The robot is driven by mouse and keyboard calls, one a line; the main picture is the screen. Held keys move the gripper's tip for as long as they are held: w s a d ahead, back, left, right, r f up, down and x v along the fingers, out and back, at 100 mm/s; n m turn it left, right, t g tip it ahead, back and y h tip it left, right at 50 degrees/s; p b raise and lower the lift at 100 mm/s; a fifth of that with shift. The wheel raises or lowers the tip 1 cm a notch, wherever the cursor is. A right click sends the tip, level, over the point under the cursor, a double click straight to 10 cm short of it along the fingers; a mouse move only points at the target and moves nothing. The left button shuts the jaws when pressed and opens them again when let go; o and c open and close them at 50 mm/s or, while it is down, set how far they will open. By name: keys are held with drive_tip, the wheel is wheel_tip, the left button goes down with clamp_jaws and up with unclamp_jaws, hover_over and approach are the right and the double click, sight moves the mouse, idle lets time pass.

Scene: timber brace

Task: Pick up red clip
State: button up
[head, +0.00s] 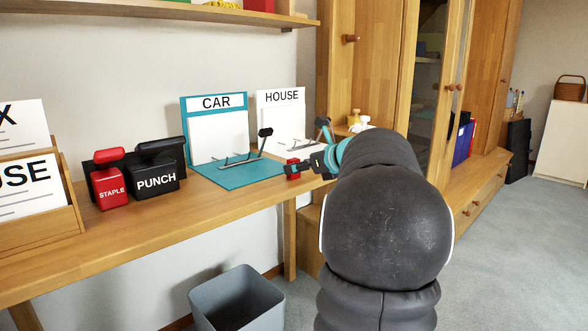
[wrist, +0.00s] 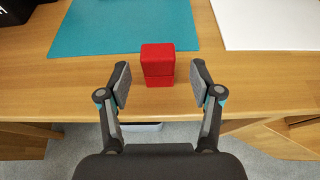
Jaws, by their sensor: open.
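The red clip (wrist: 158,65) is a small red block on the wooden desk near its front edge, just in front of the teal sheet. In the wrist view my gripper (wrist: 160,83) is open, with one finger on each side of the clip. The fingers show gaps to the clip on both sides. In the head view the clip (head: 292,168) shows partly beside my gripper (head: 297,169), and my arm hides much of that area.
The desk (wrist: 60,92) holds a teal CAR binder (head: 236,176), a HOUSE sheet (head: 281,120), a red stapler (head: 111,188), a black punch (head: 156,180) and a paper holder (head: 36,222). A grey bin (head: 236,300) stands below. A cabinet (head: 365,70) is behind.

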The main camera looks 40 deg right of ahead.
drive_tip(key=x, duration=0.3)
drive_tip(key=shift+r, duration=0.1)
drive_tip(key=c, duration=1)
